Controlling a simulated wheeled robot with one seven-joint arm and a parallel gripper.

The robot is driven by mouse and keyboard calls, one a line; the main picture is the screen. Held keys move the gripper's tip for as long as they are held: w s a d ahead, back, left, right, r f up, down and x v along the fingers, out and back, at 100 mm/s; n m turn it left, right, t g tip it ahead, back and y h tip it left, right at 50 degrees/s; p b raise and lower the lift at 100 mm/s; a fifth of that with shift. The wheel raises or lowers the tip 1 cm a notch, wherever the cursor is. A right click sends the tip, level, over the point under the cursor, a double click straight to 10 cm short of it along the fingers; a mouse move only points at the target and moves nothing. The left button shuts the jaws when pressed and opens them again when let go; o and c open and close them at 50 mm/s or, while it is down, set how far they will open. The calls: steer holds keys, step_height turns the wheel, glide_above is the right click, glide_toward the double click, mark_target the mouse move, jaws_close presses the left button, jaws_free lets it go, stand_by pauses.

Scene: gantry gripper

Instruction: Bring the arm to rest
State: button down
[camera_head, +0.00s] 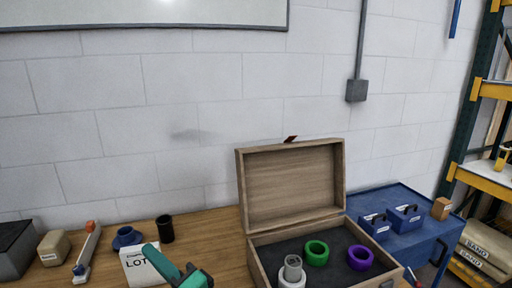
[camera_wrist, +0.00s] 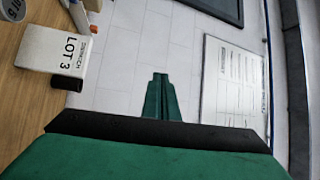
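My gripper (camera_head: 151,249) shows at the bottom of the head view, its green fingers pointing up and left in front of a white LOT box. In the wrist view my gripper (camera_wrist: 160,76) has its green fingers together in the middle, with nothing seen between them. The wall lies behind the fingers there. Most of my arm is out of view.
The white LOT box (camera_wrist: 58,47) stands on the wooden table (camera_head: 205,235). A black cylinder (camera_head: 166,228) and blue part (camera_head: 126,237) are close by. An open wooden case (camera_head: 294,187) holds a green ring (camera_head: 317,246) and purple ring (camera_head: 360,267).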

steer(key=s+d+f+m+t+h, duration=0.35)
steer(key=d+f+h, duration=0.3)
steer(key=f, duration=0.55)
steer(key=s+d+f+m+t+h, duration=0.3)
steer(key=s+d+f+h, duration=0.4)
steer(key=f, duration=0.5)
steer(key=s+d+f+n+g+h, duration=0.1)
steer(key=s+d+f+n, duration=0.1)
steer(key=s, duration=0.5)
steer(key=s+d+f+n+h, duration=0.1)
steer(key=s+d+f+n, duration=0.2)
steer(key=s+n, duration=0.3)
steer(key=s+d+f+n+g+h, duration=0.1)
steer(key=s+d+f+n, duration=0.2)
steer(key=s, duration=0.7)
steer(key=shift+d+f+n+g, duration=0.2)
steer(key=shift+f+n+g, duration=0.2)
steer(key=shift+f, duration=0.35)
steer(key=shift+w+a, duration=0.1)
steer(key=shift+w, duration=0.05)
